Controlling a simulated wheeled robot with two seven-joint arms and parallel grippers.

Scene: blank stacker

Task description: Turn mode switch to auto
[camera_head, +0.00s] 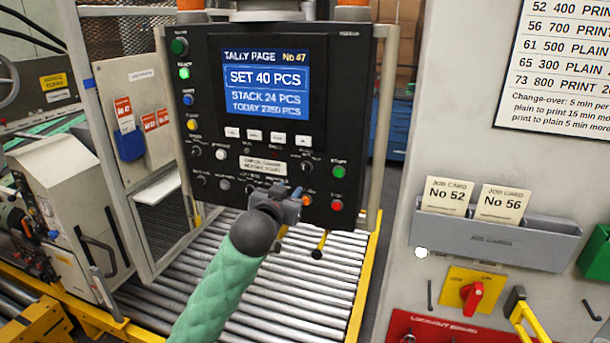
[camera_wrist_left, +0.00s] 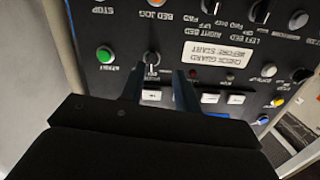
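The black control panel (camera_head: 262,60) carries a tally screen and rows of buttons and knobs. A black selector knob (camera_head: 306,166) sits left of the green start button (camera_head: 338,172); I take it as the mode switch, but its label is too small to read. In the left wrist view, which shows the panel upside down, this knob (camera_wrist_left: 152,58) lies just ahead of the gap between my fingers. My left gripper (camera_head: 289,190) is in front of the lower panel, below the knob. Its two fingers (camera_wrist_left: 158,85) are apart with nothing between them. My right gripper is not in view.
A red stop button (camera_head: 337,205) and orange button (camera_head: 306,199) are close to the gripper. A row of white keys (camera_head: 265,136) lies above. Rollers (camera_head: 300,280) run below the panel. A grey wall cabinet with job cards (camera_head: 450,196) and a red switch (camera_head: 472,296) stands right.

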